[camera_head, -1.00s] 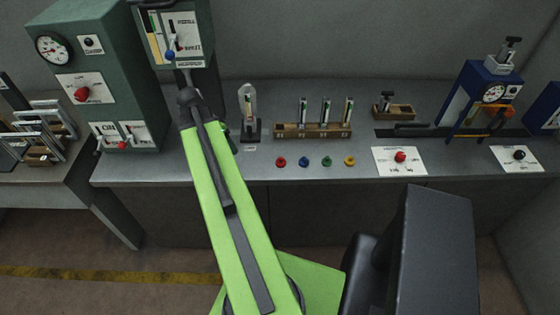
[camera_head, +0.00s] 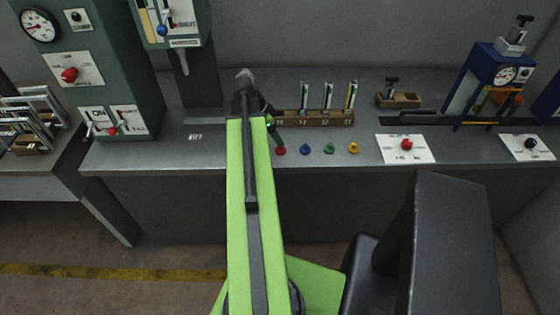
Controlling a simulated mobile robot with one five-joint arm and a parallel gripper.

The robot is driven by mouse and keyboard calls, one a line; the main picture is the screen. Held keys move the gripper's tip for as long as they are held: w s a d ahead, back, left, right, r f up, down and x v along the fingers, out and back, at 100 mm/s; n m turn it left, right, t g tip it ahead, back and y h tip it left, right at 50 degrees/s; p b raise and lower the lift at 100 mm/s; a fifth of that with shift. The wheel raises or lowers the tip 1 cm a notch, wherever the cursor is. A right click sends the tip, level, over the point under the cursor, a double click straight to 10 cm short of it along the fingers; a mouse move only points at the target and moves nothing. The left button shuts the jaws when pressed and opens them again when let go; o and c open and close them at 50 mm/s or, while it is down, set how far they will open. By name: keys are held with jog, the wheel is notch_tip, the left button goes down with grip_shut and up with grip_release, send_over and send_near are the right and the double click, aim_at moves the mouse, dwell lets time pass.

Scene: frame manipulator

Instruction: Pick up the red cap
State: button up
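The red cap (camera_head: 281,151) is a small round piece at the left end of a row of caps on the grey bench, near its front edge. My green arm reaches forward over the bench, just left of the red cap. A dark part at the arm's far end, apparently my gripper (camera_head: 276,136), shows right beside and above the cap. The arm hides most of it, so I cannot make out its fingers or whether it touches the cap.
A blue cap (camera_head: 305,149), green cap (camera_head: 329,149) and yellow cap (camera_head: 353,148) lie to the right. Behind them is a wooden rack (camera_head: 318,119) with upright vials. A white panel with a red knob (camera_head: 407,145) is farther right. A green cabinet (camera_head: 112,60) stands left.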

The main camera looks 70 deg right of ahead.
jog(key=shift+b+x, duration=0.35)
jog(key=shift+x, duration=0.8)
jog(key=f+b, duration=0.2)
jog(key=s+f+b, duration=0.1)
jog(key=f+b, duration=0.1)
jog(key=shift+s+f+b, duration=0.1)
jog(key=shift+f+b, duration=0.2)
jog(key=shift+f, duration=0.05)
jog(key=shift+s+d+f, duration=0.1)
jog(key=shift+d+f, duration=0.1)
jog(key=shift+f, duration=0.05)
jog(key=shift+r, duration=0.2)
jog(key=c, duration=1.4)
jog(key=shift+r, duration=0.1)
jog(key=shift+c, duration=0.2)
